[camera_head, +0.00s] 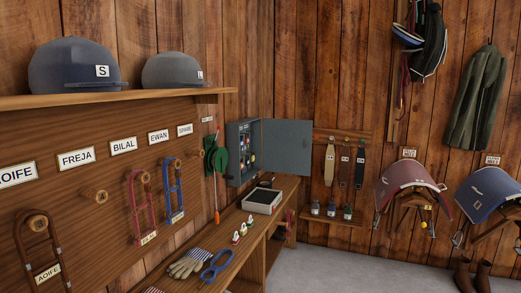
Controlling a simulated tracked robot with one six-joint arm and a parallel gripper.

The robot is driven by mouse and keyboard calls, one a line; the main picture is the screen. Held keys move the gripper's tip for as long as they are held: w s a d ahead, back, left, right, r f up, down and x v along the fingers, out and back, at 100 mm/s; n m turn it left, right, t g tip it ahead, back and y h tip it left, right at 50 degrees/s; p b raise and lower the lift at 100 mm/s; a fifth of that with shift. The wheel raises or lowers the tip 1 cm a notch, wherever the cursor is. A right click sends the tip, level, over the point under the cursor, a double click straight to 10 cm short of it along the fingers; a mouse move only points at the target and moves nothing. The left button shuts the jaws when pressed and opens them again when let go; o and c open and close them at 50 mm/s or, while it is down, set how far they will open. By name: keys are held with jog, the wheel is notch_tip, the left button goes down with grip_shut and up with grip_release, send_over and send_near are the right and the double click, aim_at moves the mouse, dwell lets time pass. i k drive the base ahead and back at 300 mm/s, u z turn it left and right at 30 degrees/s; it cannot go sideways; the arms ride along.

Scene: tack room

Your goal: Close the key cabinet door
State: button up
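The key cabinet (244,150) is a small grey box on the wall in the middle of the head camera view. Several small keys or tags hang inside it. Its grey door (287,147) stands wide open, swung out to the right of the box. My gripper is not in view.
Below the cabinet, a wooden bench (228,257) holds a white box (262,201), gloves (187,264), a blue looped item (217,266) and small figures (240,232). A green coil (216,157) hangs left of the cabinet.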

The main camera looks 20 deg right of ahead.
aim_at(284, 152)
jog(key=z, duration=0.35)
jog(key=i, duration=1.35)
jog(key=z, duration=1.9)
jog(key=i, duration=1.05)
